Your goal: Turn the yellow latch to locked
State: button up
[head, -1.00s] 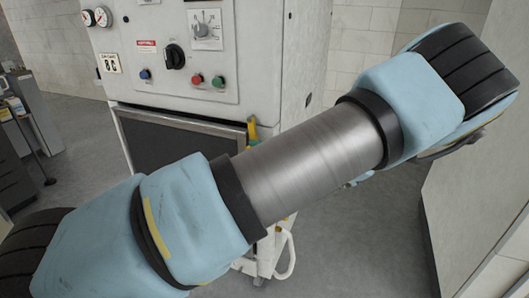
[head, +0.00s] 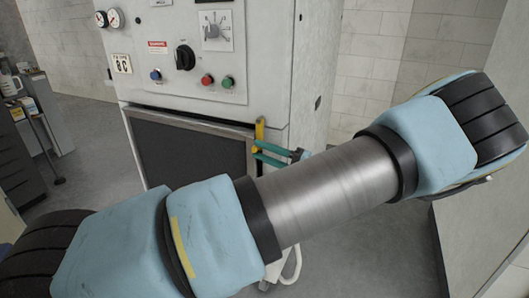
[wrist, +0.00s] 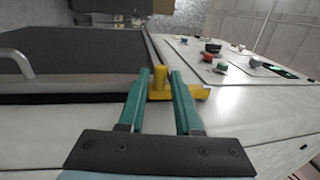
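The yellow latch (head: 260,130) sits at the upper right corner of the washer's dark front door, and its handle stands upright in the head view. In the wrist view the latch (wrist: 159,80) shows as a yellow post with an arm reaching right. My gripper (head: 256,150) has two teal fingers that reach the latch from the right in the head view. In the wrist view the gripper (wrist: 161,74) is open, with one finger on each side of the post. Narrow gaps seem to show beside the post; contact is hard to tell. The latch's lower part is hidden in the head view.
The washer's control panel (head: 188,90) with a black knob, blue, red and green buttons is above the door (head: 190,150). The door has a grey handle (wrist: 20,62). A wall (head: 480,215) stands close on the right. Grey floor lies between it and the washer.

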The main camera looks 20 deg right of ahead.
jog(key=shift+o, duration=1.2)
jog(key=b+v, duration=0.1)
jog(key=v, duration=0.9)
jog(key=shift+s+d+b, duration=0.3)
jog(key=shift+b, duration=0.05)
